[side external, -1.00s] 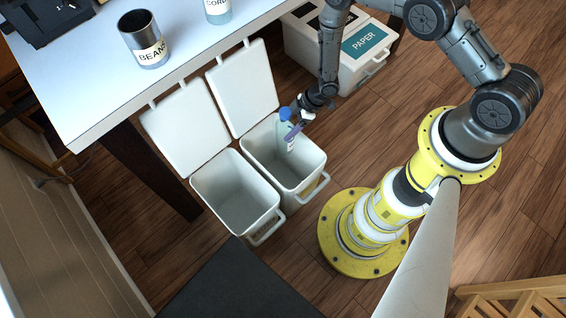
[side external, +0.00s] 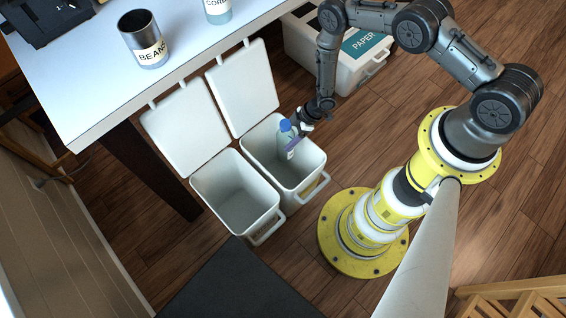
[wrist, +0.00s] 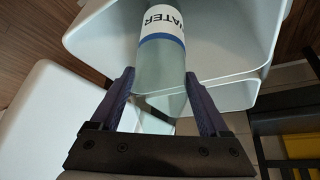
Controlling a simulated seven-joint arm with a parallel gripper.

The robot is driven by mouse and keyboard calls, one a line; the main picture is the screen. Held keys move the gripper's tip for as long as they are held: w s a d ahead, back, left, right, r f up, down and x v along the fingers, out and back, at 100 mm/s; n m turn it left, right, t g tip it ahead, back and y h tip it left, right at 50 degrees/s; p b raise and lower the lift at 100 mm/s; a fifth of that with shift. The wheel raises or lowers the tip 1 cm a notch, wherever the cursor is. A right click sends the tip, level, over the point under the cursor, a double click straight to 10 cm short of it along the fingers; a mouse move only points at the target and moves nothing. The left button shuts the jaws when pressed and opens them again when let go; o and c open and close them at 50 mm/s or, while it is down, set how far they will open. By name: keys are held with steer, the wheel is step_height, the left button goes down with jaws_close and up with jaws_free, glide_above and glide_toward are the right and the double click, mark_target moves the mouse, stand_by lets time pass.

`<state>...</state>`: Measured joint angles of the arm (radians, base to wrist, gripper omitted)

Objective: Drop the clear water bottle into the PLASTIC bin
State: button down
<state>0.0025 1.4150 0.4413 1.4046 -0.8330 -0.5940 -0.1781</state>
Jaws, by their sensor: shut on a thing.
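In the wrist view the bottle (wrist: 161,64) shows a white and blue WATER label, between the two fingers of my gripper (wrist: 160,80). The bin's white wall (wrist: 225,60) surrounds the bottle in that view. No PLASTIC label is readable on either open bin. Whether the bottle touches the bin is hard to tell.
A second open white bin (side external: 218,215) stands to the left, empty. Both lids lean back toward the table (side external: 85,95). A lidded PAPER bin (side external: 350,68) stands at the back. A BEANS can (side external: 143,40) and another labelled container (side external: 217,10) stand on the table.

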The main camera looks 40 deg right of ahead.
jaws_free()
steer(key=v, duration=1.3)
steer(key=shift+r, duration=0.4)
steer(key=shift+d, duration=0.15)
